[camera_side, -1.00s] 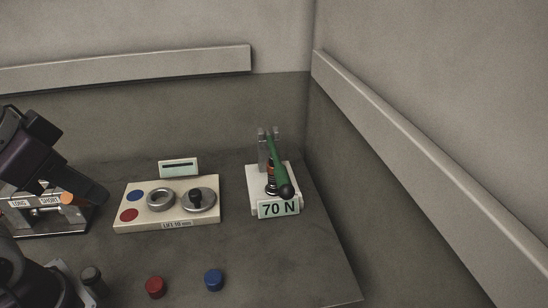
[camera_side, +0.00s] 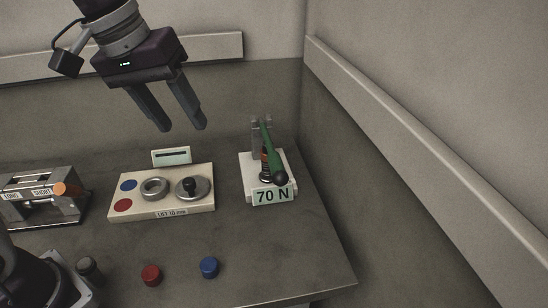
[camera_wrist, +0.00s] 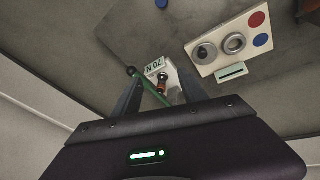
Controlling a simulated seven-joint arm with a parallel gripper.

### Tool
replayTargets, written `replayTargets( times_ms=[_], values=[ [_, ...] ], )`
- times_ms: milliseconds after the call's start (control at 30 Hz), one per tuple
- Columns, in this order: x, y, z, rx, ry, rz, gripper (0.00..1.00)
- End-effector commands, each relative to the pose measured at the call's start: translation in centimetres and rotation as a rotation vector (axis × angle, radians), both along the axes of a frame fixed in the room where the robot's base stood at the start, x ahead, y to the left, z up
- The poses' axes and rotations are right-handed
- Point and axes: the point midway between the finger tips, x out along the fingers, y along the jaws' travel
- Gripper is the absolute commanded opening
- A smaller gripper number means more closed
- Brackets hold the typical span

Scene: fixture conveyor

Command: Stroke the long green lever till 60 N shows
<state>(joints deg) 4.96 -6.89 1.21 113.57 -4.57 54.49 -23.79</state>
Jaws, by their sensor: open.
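The green lever (camera_side: 271,150) with a dark knob at its free end stands on a white base (camera_side: 286,170) at the right of the table. It slopes down toward the front over a spring. A plate in front of it reads 70 N (camera_side: 272,195). My gripper (camera_side: 184,128) is open and empty, high above the back of the table, left of the lever and not touching it. In the wrist view the lever (camera_wrist: 152,93) shows between the fingers, farther off, with the 70 N plate (camera_wrist: 155,67) behind it.
A cream panel (camera_side: 140,210) with a ring, a knob, blue and red discs and a small display (camera_side: 171,156) stands left of the lever. A metal device (camera_side: 40,200) marked LONG and SHORT is farther left. Red (camera_side: 151,275) and blue (camera_side: 209,267) caps lie in front. Walls close the back and right.

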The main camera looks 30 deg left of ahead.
Motion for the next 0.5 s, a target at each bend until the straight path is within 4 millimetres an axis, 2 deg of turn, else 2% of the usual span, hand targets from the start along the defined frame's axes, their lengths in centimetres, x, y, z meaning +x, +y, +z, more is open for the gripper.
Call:
replayTargets(
  times_ms=[33, 100, 200, 300, 500],
  values=[
    [3.4, -1.1, -1.1, -0.031, 0.049, 0.058, 0.5],
    [7.8, -2.6, -3.2, -0.073, 0.108, 0.158, 0.5],
    [12.3, -4.5, -6.5, -0.111, 0.174, 0.273, 0.5],
    [14.8, -5.8, -8.9, -0.132, 0.213, 0.344, 0.5],
    [15.9, -6.5, -11.8, -0.14, 0.232, 0.38, 0.5]
  ],
)
